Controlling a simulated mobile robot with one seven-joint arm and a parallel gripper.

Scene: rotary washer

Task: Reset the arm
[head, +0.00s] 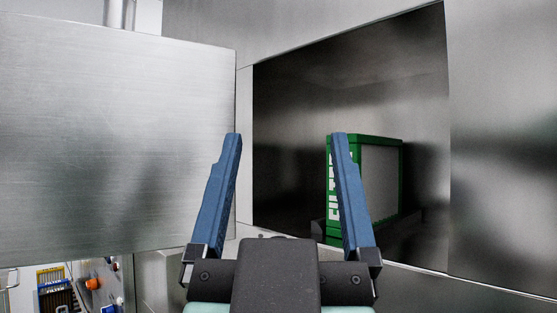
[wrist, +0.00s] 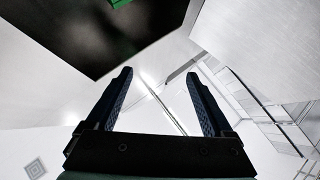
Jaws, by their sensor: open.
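My gripper (head: 290,140) is open and empty, its two blue fingers spread wide in front of the washer opening. It also shows in the wrist view (wrist: 160,75), with nothing between the fingers. A green and white filter box (head: 383,180) stands inside the dark washer chamber (head: 290,105), behind the right finger, which covers part of its lettered side. In the wrist view only a small green bit of the box (wrist: 120,3) shows at the top edge.
The open metal door (head: 110,130) fills the left of the head view, close to the left finger. The washer's steel front (head: 505,150) lies to the right. A yellow-framed filter item (head: 52,277) and an orange knob (head: 93,283) show at lower left.

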